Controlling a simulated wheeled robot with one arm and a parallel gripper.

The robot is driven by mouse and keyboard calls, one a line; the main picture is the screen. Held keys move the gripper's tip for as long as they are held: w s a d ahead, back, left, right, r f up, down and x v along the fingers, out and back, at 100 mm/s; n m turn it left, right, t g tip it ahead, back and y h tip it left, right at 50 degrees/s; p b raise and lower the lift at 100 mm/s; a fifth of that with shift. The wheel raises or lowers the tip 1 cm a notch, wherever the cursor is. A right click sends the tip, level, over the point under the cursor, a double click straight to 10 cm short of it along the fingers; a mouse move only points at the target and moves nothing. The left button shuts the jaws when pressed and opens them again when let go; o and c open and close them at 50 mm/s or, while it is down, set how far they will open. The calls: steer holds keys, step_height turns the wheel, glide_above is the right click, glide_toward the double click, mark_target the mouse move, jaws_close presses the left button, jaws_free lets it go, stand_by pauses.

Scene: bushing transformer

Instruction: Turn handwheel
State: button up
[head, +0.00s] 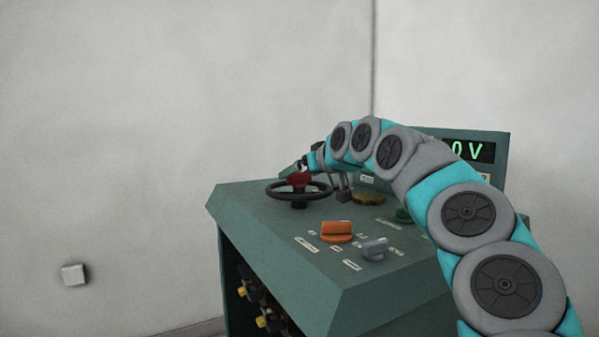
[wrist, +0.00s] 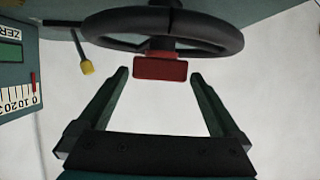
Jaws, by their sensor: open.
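The handwheel (head: 322,191) is a black ring lying flat on the left part of the green console top. A red block (head: 298,179) stands up at its middle. In the wrist view the handwheel (wrist: 215,32) fills the top, and its red block (wrist: 160,69) shows between and slightly beyond my fingertips. My gripper (wrist: 161,76) is open, with one finger on each side of the block and clear space on both sides. In the head view my gripper is small and partly hidden by my own arm, close behind the red block. I cannot tell any contact.
A display (head: 468,150) reads 0 V.

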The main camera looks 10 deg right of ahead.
steer(key=shift+x, duration=1)
jaws_close()
